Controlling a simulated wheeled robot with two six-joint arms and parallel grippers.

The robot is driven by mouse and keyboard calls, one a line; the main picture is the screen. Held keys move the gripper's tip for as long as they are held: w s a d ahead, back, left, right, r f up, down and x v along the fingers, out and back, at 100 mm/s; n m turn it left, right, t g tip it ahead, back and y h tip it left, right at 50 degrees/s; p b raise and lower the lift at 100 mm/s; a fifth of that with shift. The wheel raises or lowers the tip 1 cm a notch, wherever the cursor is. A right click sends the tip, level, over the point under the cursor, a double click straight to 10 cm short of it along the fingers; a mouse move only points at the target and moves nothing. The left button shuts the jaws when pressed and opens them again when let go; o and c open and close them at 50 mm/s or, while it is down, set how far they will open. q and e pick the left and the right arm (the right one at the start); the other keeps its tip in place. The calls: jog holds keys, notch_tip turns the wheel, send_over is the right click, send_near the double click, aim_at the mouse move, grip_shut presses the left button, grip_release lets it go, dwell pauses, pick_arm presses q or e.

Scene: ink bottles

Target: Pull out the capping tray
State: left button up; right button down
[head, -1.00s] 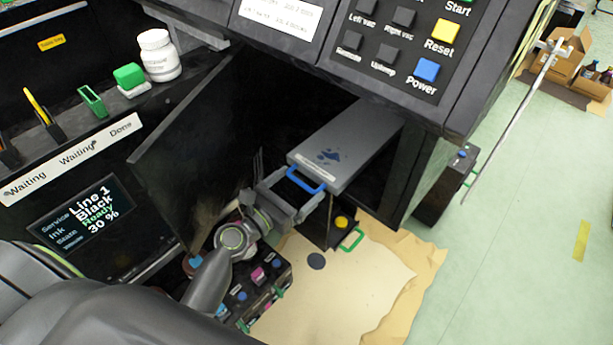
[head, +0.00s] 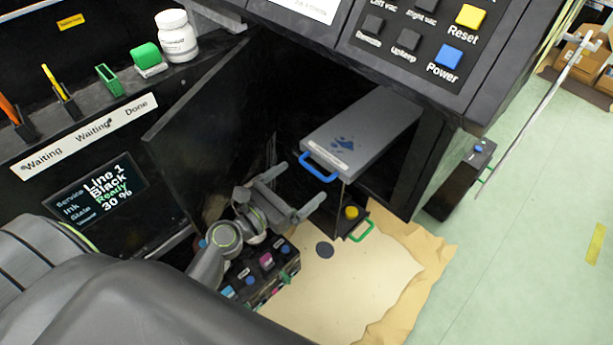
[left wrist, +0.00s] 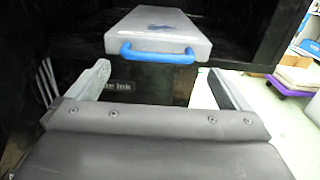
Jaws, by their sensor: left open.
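The capping tray is a long grey slab (head: 375,125) with dark blue ink stains on top. Its front end sticks out of the dark machine opening. A blue loop handle (head: 320,168) is on its front; the tray (left wrist: 165,22) and handle (left wrist: 157,54) also show in the left wrist view. My left gripper (head: 302,182) is open and empty, just in front of and below the handle. In the left wrist view, its fingers (left wrist: 158,82) are spread wide, with the handle ahead, above and between them, apart from both. The tray's rear is hidden inside. My right gripper is not in view.
An open dark door panel (head: 205,125) stands left of the opening. A box of coloured cartridges (head: 258,272) sits beneath my gripper. Stained paper (head: 370,270) covers the floor there.

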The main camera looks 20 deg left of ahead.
pick_arm(q)
jog(key=shift+v, duration=1.65)
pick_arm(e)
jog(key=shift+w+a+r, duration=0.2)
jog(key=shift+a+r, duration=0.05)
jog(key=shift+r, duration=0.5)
pick_arm(q)
jog(key=shift+c, duration=0.3)
